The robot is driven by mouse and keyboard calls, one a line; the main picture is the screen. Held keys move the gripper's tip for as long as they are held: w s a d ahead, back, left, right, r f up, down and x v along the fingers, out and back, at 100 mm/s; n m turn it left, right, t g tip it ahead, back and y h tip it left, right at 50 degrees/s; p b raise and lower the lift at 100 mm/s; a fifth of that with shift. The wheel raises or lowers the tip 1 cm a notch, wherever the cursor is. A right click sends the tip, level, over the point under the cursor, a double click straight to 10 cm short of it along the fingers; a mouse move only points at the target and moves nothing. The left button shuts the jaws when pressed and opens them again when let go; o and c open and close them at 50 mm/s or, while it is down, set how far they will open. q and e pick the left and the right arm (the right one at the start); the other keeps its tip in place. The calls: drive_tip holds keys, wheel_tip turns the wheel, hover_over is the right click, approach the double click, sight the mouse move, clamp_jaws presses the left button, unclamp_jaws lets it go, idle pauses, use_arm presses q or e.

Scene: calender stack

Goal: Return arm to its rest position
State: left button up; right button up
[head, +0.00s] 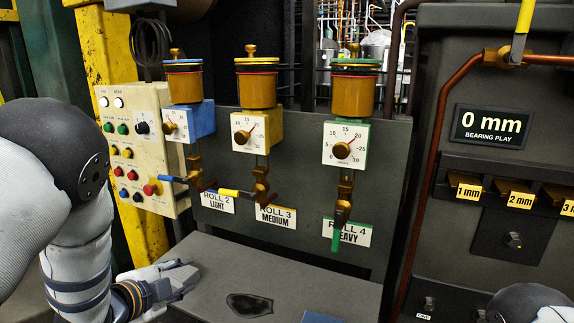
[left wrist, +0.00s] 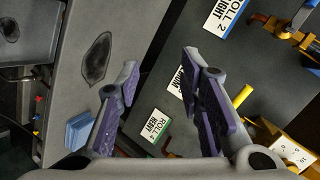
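My left arm comes in from the left. My left gripper (head: 184,279) is above the grey ledge (head: 215,300), below the ROLL 2 label. In the left wrist view its two purple-padded fingers (left wrist: 165,105) are spread apart with nothing between them. My right gripper is out of view; only a piece of my right arm shows at the bottom right of the head view.
Three oilers with dials stand behind: blue (head: 189,123), yellow (head: 257,130) and green (head: 345,144). The blue and yellow handles lie roughly sideways; the green handle (head: 337,232) hangs down. A button panel (head: 125,165) stands left. A dark patch (head: 249,306) marks the ledge.

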use_arm(q)
drive_tip(key=s+f+n+g+y+p, duration=0.1)
drive_tip(key=s+f+n+g, duration=0.25)
drive_tip(key=s+f, duration=0.6)
drive_tip(key=s+f+n+g+y, duration=0.1)
drive_tip(key=s+f+n+g, duration=0.35)
drive_tip(key=s, duration=0.75)
drive_tip(key=s+d+f+n+g, duration=0.1)
drive_tip(key=s+n+g, duration=0.1)
drive_tip(key=s, duration=0.7)
drive_tip(key=s+d+n+g, duration=0.1)
drive_tip(key=s+n+g, duration=0.1)
drive_tip(key=s, duration=0.7)
drive_tip(key=s+f+n+g+p, duration=0.1)
drive_tip(key=s+n, duration=0.3)
drive_tip(key=s, duration=0.4)
drive_tip(key=shift+s+d+f+g+y, duration=0.3)
drive_tip(key=shift+s+d+f+g, duration=0.1)
drive_tip(key=shift+g, duration=0.5)
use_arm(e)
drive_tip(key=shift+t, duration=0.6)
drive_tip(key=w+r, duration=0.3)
